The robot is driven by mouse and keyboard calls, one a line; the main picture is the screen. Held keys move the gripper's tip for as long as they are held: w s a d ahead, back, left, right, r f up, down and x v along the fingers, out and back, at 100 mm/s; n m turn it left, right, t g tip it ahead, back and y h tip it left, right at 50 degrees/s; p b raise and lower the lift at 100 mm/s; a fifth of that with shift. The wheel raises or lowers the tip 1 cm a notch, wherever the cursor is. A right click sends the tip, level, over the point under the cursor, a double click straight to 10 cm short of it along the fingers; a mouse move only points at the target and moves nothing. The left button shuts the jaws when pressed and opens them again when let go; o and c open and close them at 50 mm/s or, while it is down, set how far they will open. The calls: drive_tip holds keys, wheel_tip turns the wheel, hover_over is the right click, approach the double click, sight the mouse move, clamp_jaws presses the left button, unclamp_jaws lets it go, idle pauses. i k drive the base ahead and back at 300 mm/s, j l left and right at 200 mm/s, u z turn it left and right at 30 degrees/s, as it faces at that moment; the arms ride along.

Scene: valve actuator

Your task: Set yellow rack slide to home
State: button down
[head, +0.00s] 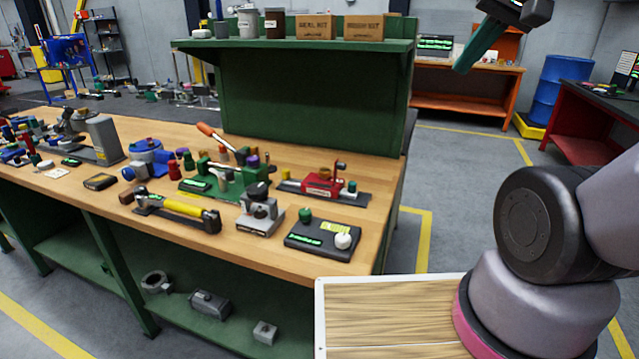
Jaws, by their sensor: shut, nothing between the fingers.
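The yellow rack slide (187,208) appears to be the yellow bar on a dark unit with a grey end, lying near the front edge of the wooden bench. The unit slants down to the right; its small markings and any home mark are too small to read. My gripper (465,66) hangs in the air at the top right, dark with teal fingers pointing down and left. It is shut and empty, far from the yellow slide and touching nothing. Part of its body is cut off by the top edge.
A red slide unit (322,184), a green fixture with an orange-handled lever (217,137), a grey clamp block (260,212) and a dark button box (322,238) crowd the bench (285,262). A green shelf (300,45) rises behind. Floor right of the bench is clear.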

sight(286, 181)
drive_tip(key=i+l+u, duration=0.1)
drive_tip(key=u, duration=0.3)
drive_tip(key=l+u, duration=0.15)
drive_tip(key=u, duration=0.2)
